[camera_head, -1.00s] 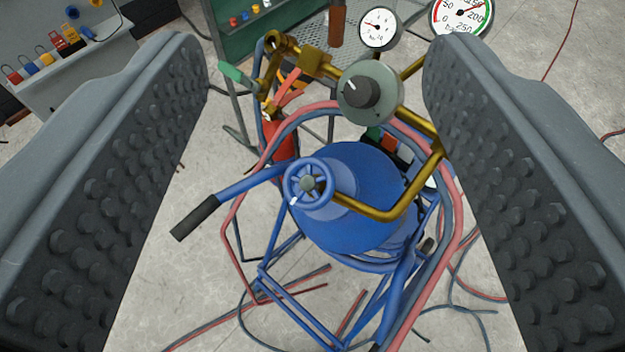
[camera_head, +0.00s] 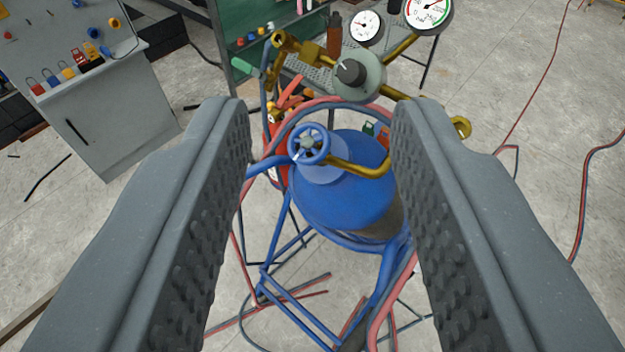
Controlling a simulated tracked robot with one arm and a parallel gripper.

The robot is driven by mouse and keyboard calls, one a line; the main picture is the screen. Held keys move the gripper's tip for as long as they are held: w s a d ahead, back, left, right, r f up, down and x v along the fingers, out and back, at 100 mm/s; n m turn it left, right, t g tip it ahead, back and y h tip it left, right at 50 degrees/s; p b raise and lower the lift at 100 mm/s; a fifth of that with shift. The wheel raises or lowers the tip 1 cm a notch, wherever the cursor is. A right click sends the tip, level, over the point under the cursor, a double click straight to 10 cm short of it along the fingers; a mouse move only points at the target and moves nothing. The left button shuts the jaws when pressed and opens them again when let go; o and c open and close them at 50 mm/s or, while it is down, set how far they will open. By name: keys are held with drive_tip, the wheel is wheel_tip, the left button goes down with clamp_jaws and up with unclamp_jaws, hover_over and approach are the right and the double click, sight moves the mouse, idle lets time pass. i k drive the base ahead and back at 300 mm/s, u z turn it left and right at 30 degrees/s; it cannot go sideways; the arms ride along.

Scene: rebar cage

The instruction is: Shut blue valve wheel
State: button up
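The blue valve wheel (camera_head: 309,144) sits on top of a blue gas cylinder (camera_head: 345,200), left of the picture's middle line and above its centre. A brass pipe (camera_head: 360,167) runs from the valve to the right. My gripper (camera_head: 318,115) is open and empty, with one studded jaw on each side of the picture. The wheel shows between the jaws, beyond them, and does not appear to be touched. The right jaw hides part of the cylinder's right side and the brass pipe's end.
A grey regulator with a black knob (camera_head: 352,73) and two gauges (camera_head: 428,12) stand above the wheel. Red and blue hoses (camera_head: 395,295) loop around the blue cart frame (camera_head: 290,310). A grey cabinet (camera_head: 110,120) with padlocks stands at left. The floor at right is mostly clear.

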sight(310, 143)
drive_tip(key=z, duration=1.75)
drive_tip(key=k, duration=1.3)
drive_tip(key=u, duration=1.6)
drive_tip(key=i, duration=1)
drive_tip(key=z, duration=0.05)
